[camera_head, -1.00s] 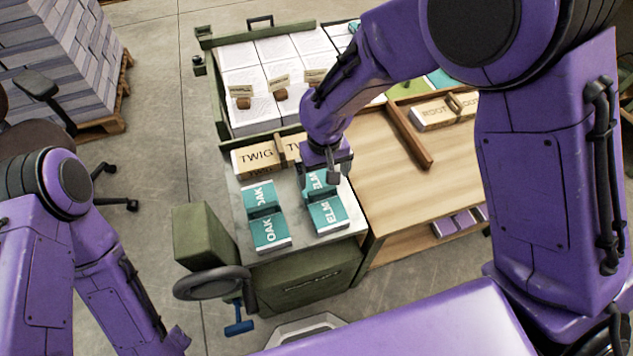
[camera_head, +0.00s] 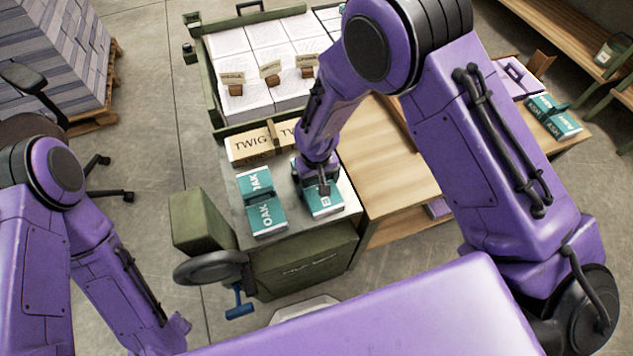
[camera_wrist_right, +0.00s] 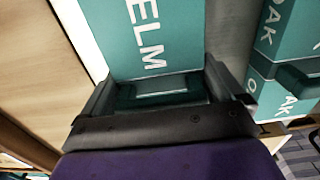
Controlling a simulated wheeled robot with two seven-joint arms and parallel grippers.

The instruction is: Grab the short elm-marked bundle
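The teal elm-marked bundle (camera_head: 326,207) lies on the grey top of the green cart, beside the teal oak bundle (camera_head: 266,218). My right gripper (camera_head: 323,188) is down over the elm bundle and hides its middle and far part. In the right wrist view the ELM lettering shows on the bundle's face (camera_wrist_right: 125,35). There the right gripper's (camera_wrist_right: 160,86) fingers stand wide apart, one on each side of a raised teal part of the bundle. I cannot tell whether they touch it. My left arm shows at the left, but its gripper is out of view.
Wooden TWIG blocks (camera_head: 250,146) stand just behind the bundles, with white paper stacks (camera_head: 237,88) in a green tray beyond.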

